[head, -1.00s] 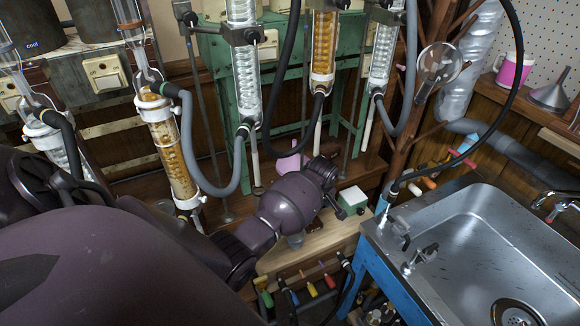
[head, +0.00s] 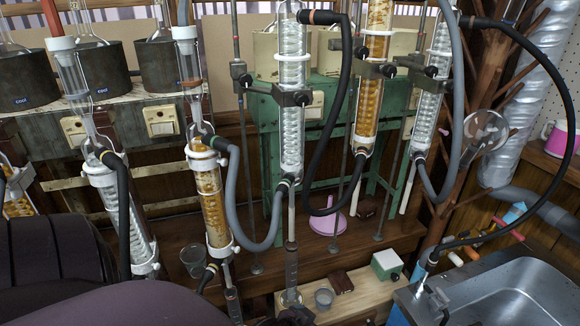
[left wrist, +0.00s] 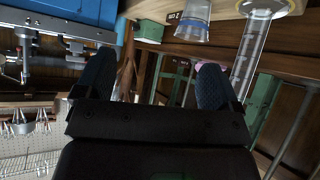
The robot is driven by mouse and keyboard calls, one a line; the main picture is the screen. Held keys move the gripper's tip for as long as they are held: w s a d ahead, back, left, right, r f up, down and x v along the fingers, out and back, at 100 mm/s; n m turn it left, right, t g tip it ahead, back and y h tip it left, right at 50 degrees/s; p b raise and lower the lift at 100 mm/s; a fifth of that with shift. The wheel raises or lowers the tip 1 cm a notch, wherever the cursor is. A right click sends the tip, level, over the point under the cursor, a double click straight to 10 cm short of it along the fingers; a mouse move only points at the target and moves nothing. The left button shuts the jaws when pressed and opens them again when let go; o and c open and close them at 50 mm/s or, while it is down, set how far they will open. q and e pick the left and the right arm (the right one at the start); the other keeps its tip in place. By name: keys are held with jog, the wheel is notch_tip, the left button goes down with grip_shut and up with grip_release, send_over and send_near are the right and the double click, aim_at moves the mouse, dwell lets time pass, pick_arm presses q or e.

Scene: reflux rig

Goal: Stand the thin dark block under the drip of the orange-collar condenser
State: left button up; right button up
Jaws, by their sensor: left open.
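A thin dark red-brown block (head: 341,282) lies on the pale wooden board, just behind a small glass beaker (head: 323,297). The beaker also shows in the left wrist view (left wrist: 193,22). An orange ring shows on the tube above the amber-coil condenser (head: 209,200) at the left; I cannot tell if this is the orange collar meant. My left gripper (left wrist: 155,88) is open, with nothing between its fingers. In the head view only my left arm shows along the lower left, and its fingers are not clear. My right gripper is out of view.
A tall graduated cylinder (head: 291,268) stands left of the beaker. A white-topped green box (head: 387,263) is at the board's right end. Hoses hang among the condensers. The sink (head: 500,290) is right.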

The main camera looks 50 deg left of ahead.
pick_arm(q)
jog(key=s+d+f+m, duration=0.1)
jog(key=s+d+m, duration=0.1)
jog(key=s, duration=0.7)
jog(key=shift+d+m+t+h, duration=0.2)
jog(key=shift+m+t+h, duration=0.1)
jog(key=shift+m+t, duration=0.1)
